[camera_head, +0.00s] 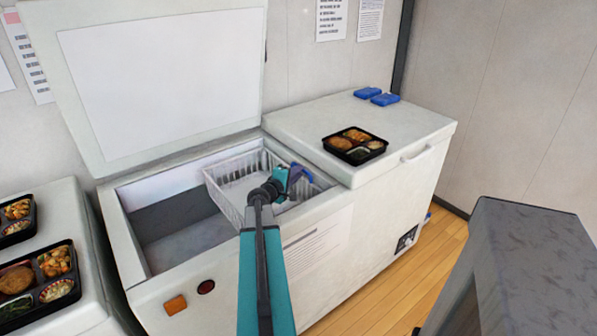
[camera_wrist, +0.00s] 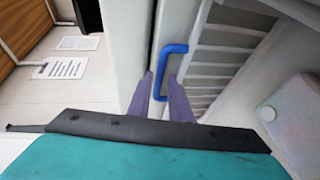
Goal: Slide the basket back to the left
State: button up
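The white wire basket (camera_head: 228,200) sits inside the open chest freezer, at the right part of its opening. It looks empty. A blue handle (camera_head: 302,171) is at its right end, and it also shows in the wrist view (camera_wrist: 172,48). My gripper (camera_head: 290,178) is over the right end of the basket, at the handle. In the wrist view its two purple fingers (camera_wrist: 160,78) stand apart, with part of the blue handle between them. The left finger looks very close to the handle; contact is unclear.
The freezer's open left bay (camera_head: 185,232) is free. Its lid (camera_head: 165,80) stands raised behind. On the closed right lid are a bento tray (camera_head: 355,157) and two blue packs (camera_head: 385,99). More bento trays (camera_head: 68,293) are at far left. A grey surface (camera_head: 530,235) is at right.

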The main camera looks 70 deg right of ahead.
jog(key=shift+s+d+f, duration=0.1)
jog(key=shift+d, duration=0.5)
grip_shut()
jog(key=shift+a, duration=0.1)
